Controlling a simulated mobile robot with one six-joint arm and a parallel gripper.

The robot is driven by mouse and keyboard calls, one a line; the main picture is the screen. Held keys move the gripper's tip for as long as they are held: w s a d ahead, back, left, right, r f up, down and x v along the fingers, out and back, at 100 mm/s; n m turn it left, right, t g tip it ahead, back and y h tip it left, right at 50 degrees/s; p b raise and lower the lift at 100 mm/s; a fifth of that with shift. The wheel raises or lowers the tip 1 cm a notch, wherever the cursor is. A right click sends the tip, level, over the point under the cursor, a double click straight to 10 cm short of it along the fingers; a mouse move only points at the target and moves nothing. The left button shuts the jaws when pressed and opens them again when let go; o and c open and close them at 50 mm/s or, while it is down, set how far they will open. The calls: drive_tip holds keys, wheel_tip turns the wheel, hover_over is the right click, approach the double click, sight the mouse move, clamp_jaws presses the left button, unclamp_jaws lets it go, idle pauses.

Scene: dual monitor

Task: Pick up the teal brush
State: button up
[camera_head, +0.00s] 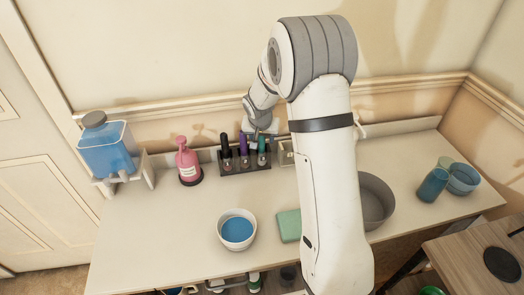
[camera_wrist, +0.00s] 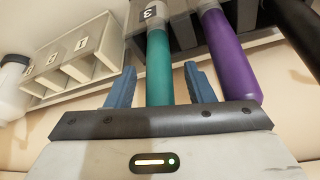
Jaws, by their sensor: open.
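The teal brush (camera_head: 262,147) stands upright at the right end of a dark rack (camera_head: 245,168) on the counter, right of a purple brush (camera_head: 243,146) and a black brush (camera_head: 225,147). In the wrist view the teal brush (camera_wrist: 160,68) lies between the two blue fingers of my gripper (camera_wrist: 160,88). The fingers are open, with a visible gap on each side of the handle. The handle's near end is hidden behind the gripper's body. In the head view my gripper is at the brush tops, partly hidden by my arm.
The purple brush (camera_wrist: 232,62) is close beside the right finger in the wrist view. A beige numbered holder (camera_wrist: 75,62) is at left. A pink bottle (camera_head: 188,163), blue-filled bowl (camera_head: 237,243), green block (camera_head: 288,226) and grey bowl (camera_head: 377,205) stand on the counter.

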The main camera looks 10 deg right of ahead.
drive_tip(key=shift+c, duration=0.2)
drive_tip(key=c, duration=1)
